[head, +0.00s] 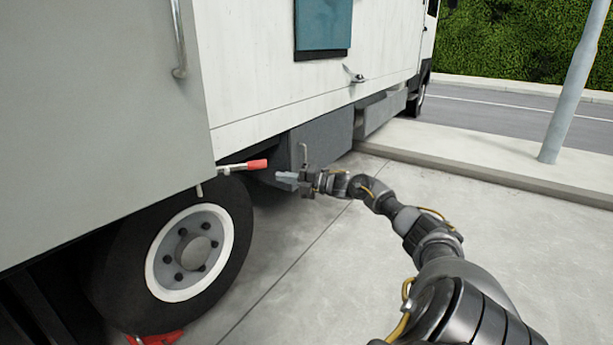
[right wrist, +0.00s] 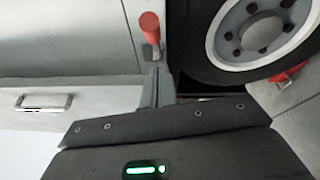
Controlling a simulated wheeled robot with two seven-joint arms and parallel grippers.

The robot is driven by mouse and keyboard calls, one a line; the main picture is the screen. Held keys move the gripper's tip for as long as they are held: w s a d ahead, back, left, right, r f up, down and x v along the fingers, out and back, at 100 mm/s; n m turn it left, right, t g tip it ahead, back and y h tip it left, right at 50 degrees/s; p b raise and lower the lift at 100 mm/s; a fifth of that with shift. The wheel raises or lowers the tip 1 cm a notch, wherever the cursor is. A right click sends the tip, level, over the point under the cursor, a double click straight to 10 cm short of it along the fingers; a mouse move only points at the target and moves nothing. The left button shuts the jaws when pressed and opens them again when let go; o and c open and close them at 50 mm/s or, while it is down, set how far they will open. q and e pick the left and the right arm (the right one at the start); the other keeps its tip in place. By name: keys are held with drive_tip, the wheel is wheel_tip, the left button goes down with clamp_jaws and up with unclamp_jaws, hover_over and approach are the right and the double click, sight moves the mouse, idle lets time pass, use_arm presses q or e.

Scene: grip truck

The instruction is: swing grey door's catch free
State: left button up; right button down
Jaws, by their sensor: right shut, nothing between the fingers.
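The grey door (head: 95,110) fills the left of the head view; it also shows in the right wrist view (right wrist: 65,35). Its catch (head: 257,164), a metal lever with a red grip, sticks out to the right from the door's lower right corner. In the right wrist view the red grip (right wrist: 150,27) is just beyond the fingertips. My right gripper (head: 285,177) is shut and empty, a little right of and below the red grip. Its fingers (right wrist: 158,82) appear apart from the grip, though the exact gap is hard to tell. My left gripper is not in view.
The truck's wheel (head: 192,252) stands below the catch, with a red object (head: 160,338) at its foot. A grey box (head: 322,140) hangs under the truck body behind my gripper. A door handle (head: 179,40) is at upper left. Open pavement lies right.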

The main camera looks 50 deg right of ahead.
drive_tip(key=s+d, duration=0.1)
drive_tip(key=s, duration=0.1)
drive_tip(key=s+d, duration=0.2)
drive_tip(key=shift+d+f, duration=0.15)
drive_tip(key=shift+f, duration=0.05)
idle(0.6)
